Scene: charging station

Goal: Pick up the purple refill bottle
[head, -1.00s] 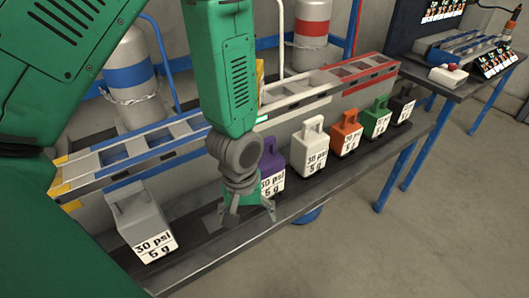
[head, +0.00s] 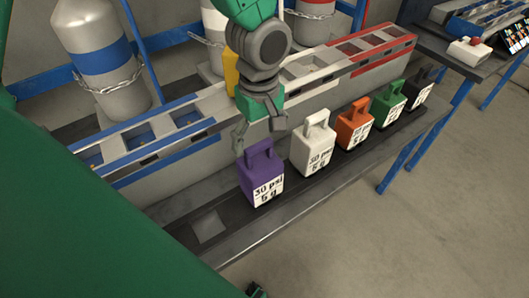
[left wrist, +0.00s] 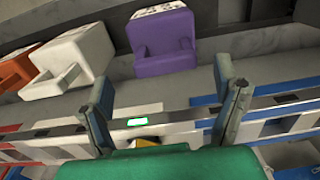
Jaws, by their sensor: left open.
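The purple refill bottle (head: 261,175) stands upright on the dark shelf strip, its handle on top and its label facing the front. It also shows in the left wrist view (left wrist: 163,48), at the top middle, upside down. My left gripper (head: 259,134) points down just above and behind the bottle's handle in the head view. In the left wrist view the gripper (left wrist: 163,75) is open, its two fingers wide apart, with the bottle between and beyond the fingertips. Nothing is held. Whether a finger touches the handle cannot be told.
White (head: 313,146), orange (head: 354,125), green (head: 388,105) and black (head: 420,88) bottles stand to the right along the shelf (head: 232,246). A slotted metal rack (head: 215,105) runs behind the bottles. An empty light square (head: 208,227) lies left of the purple bottle.

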